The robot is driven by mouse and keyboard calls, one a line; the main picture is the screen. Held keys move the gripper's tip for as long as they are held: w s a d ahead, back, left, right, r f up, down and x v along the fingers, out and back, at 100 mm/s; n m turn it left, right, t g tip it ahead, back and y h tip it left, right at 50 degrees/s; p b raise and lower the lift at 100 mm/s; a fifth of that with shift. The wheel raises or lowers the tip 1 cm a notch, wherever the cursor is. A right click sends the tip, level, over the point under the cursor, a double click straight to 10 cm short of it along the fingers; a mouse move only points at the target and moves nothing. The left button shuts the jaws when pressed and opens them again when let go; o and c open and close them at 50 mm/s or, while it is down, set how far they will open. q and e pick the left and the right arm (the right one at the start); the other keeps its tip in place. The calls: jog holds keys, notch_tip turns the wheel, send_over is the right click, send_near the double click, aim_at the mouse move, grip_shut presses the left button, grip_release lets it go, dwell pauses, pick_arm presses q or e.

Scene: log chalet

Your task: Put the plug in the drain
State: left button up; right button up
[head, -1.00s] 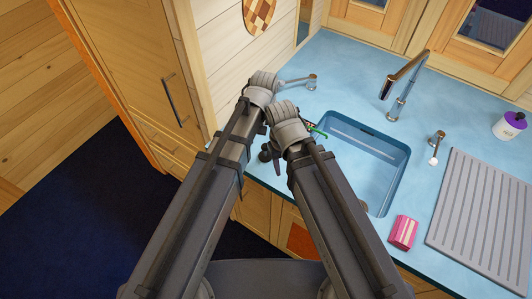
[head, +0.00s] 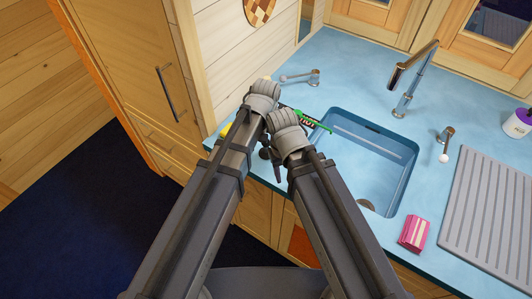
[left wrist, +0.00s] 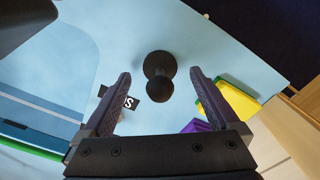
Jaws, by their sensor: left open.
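The black plug (left wrist: 159,75) has a round base and a ball knob, and stands on the blue counter in the left wrist view. My left gripper (left wrist: 160,71) is open, with one finger on each side of the plug in the picture. The plug cannot be made out in the head view. The sink (head: 375,160) is empty, with the grey drain (head: 366,205) low in its basin. In the head view my left wrist (head: 262,95) is over the counter left of the sink.
A yellow-green sponge (left wrist: 238,100) and a purple item (left wrist: 196,126) lie near my left gripper. A green brush (head: 318,124) lies at the sink's left rim. A tall tap (head: 412,80) stands behind the sink. A pink sponge (head: 414,234) and a grey drainboard (head: 490,220) are right of it.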

pick_arm(q)
jog(key=shift+f+b, duration=0.35)
jog(key=shift+f, duration=0.5)
pick_arm(e)
jog(key=shift+f, duration=0.85)
pick_arm(q)
jog(key=shift+r, duration=0.1)
pick_arm(e)
jog(key=shift+r, duration=0.1)
pick_arm(q)
jog(key=shift+c, duration=0.4)
jog(key=c, duration=1.4)
jog(key=shift+r, duration=0.15)
pick_arm(e)
jog(key=shift+r, duration=0.15)
